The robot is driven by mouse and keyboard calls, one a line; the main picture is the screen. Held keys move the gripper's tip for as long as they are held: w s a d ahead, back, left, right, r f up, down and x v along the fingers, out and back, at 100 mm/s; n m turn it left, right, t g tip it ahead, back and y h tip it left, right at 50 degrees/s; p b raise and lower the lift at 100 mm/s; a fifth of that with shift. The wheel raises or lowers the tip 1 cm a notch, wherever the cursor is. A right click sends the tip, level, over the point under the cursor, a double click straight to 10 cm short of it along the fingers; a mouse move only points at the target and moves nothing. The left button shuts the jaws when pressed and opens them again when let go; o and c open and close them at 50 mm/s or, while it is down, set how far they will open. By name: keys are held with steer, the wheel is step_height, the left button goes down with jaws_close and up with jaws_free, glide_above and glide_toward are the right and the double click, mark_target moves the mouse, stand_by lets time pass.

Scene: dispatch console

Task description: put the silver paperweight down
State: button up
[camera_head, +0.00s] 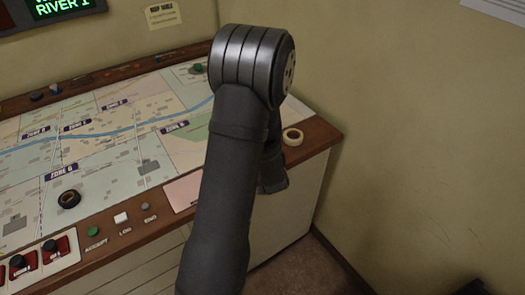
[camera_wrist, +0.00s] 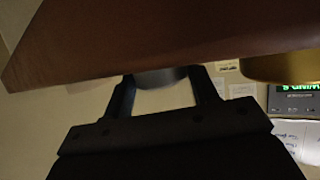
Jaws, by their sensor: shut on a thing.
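The silver paperweight (camera_wrist: 162,78) shows in the wrist view as a short grey, rounded piece between the fingers of my gripper (camera_wrist: 164,80). The fingers are shut on it. The wrist view looks upside down, with a brown wooden surface (camera_wrist: 150,35) across its top. The paperweight's far side meets the edge of that surface in the picture; I cannot tell whether they touch. In the head view my arm hides the gripper and the paperweight.
A cream tape roll (camera_head: 292,137) lies on the console's wooden right border (camera_head: 318,139); a gold-toned round thing (camera_wrist: 282,68) is right of my gripper. A dark ring (camera_head: 69,199) lies on the map (camera_head: 110,165). Buttons, including a white one (camera_head: 121,218), line the front.

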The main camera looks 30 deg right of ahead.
steer(key=shift+f, duration=0.1)
steer(key=o, duration=1.3)
steer(key=shift+f, duration=0.15)
steer(key=v, duration=1)
steer(key=r+v, duration=0.1)
steer(key=v, duration=0.5)
steer(key=shift+w+d+r, duration=0.1)
steer(key=shift+w, duration=0.15)
steer(key=shift+o, duration=0.4)
steer(key=shift+v, duration=0.8)
